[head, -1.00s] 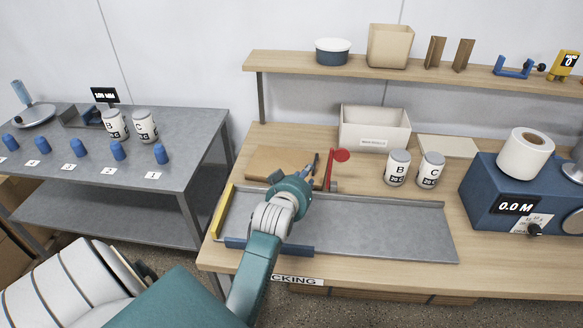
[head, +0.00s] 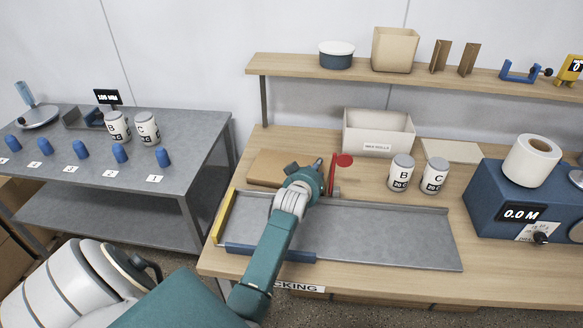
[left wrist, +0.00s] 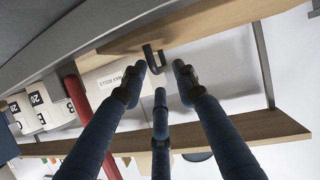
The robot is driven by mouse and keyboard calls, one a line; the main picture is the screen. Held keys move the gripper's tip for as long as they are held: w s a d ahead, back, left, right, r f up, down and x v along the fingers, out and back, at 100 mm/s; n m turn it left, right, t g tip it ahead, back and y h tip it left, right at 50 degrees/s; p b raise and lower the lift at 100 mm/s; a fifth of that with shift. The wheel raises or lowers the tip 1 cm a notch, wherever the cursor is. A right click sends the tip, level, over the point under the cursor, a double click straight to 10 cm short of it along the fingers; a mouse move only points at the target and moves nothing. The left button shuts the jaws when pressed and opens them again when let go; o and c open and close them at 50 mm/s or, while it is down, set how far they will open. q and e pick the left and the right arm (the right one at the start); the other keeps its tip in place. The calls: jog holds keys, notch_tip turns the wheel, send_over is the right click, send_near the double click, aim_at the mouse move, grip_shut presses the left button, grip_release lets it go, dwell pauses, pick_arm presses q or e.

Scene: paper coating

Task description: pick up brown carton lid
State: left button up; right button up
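The brown carton lid looks to be the flat brown panel (head: 266,166) lying on the wooden bench behind the grey tray. My left gripper (head: 318,163) is above the bench at the panel's right end, beside a red upright piece. In the left wrist view its dark fingers (left wrist: 160,75) are spread apart. A small dark U-shaped handle (left wrist: 153,58) shows between the fingertips against a brown surface; I cannot tell whether they touch it. My arm and gripper hide part of the panel. My right gripper is not in view.
A grey metal tray (head: 380,235) fills the bench front. A red round-topped piece (head: 344,160) stands close right of my gripper. Two white cans (head: 401,172), a cream bin (head: 378,132) and a blue machine (head: 495,195) stand farther right. A shelf (head: 300,70) runs above.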

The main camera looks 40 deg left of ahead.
pick_arm(q)
jog(key=shift+x, duration=0.85)
jog(key=shift+f, duration=0.1)
jog(key=shift+s, duration=0.1)
grip_shut()
